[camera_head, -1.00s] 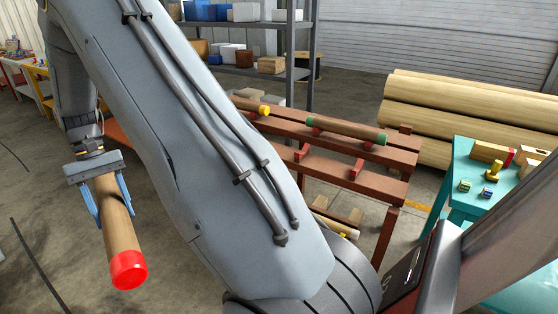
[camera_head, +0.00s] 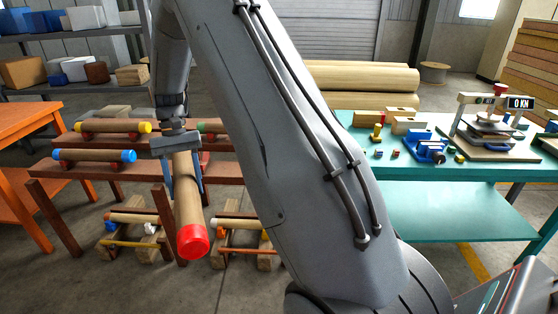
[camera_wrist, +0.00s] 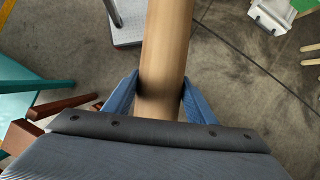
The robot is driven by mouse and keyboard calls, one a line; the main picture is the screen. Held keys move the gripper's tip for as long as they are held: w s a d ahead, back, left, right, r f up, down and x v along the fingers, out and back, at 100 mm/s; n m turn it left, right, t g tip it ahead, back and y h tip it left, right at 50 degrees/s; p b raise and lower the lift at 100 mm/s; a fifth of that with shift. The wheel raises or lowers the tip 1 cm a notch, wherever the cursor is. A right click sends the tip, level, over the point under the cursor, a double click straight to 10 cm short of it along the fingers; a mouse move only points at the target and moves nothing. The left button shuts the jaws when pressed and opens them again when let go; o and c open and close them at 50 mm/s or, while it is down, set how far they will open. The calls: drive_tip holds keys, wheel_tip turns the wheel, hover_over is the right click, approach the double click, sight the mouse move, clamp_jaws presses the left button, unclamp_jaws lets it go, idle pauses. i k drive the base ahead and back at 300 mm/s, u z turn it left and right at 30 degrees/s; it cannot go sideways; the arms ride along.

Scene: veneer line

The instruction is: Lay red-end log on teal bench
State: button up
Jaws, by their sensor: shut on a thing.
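The red-end log (camera_head: 190,215) is a wooden cylinder with a bright red near end. My gripper (camera_head: 182,180) is shut around it and holds it in the air, in front of the brown rack in the head view. In the wrist view the log (camera_wrist: 163,60) runs up between the two blue fingers of my gripper (camera_wrist: 160,95); its red end does not show there. The teal bench (camera_head: 480,176) stands at the right in the head view, with a lower shelf. My arm hides part of its left side. A teal edge (camera_wrist: 30,82) also shows at the left of the wrist view.
The brown rack (camera_head: 100,168) carries logs with yellow, blue and green ends. The bench top holds a blue vise (camera_head: 428,147), a press with a display (camera_head: 490,128), blocks and small parts. An orange table (camera_head: 25,118) stands at the left. Large logs (camera_head: 360,78) lie behind.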

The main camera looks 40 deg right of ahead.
sight(234, 164)
drive_tip(key=z, duration=0.55)
drive_tip(key=i, duration=1.55)
drive_tip(key=z, duration=1.25)
